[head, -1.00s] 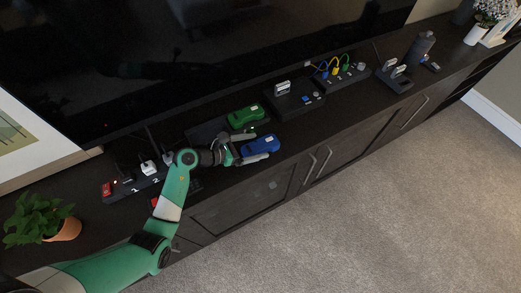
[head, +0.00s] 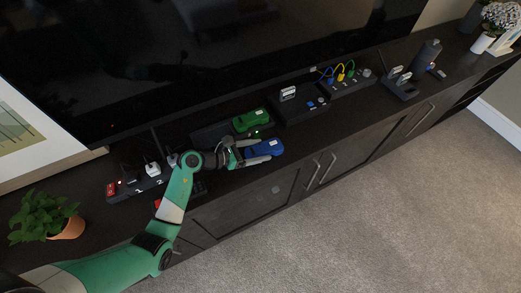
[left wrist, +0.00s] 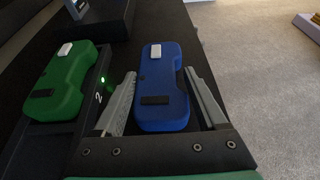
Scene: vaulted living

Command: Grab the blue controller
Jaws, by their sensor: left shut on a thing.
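The blue controller (head: 265,148) lies at the front edge of the dark cabinet top, beside a green controller (head: 251,120). My left gripper (head: 258,149) is around the blue controller, one finger along each long side. In the left wrist view the blue controller (left wrist: 160,62) lies between the two fingers, with a white tab at its far end and a black strip near my palm. The left gripper is shut on it. Whether the controller is clear of the surface cannot be told. The green controller (left wrist: 62,82) sits in a dark holder marked 2. My right gripper is not in view.
A power strip (head: 140,184) and a potted plant (head: 48,215) stand to the left. A dark box with a switch (head: 300,105), a cable panel (head: 352,82) and a dark bottle (head: 427,55) stand to the right. The television (head: 200,60) rises behind. Carpet lies in front.

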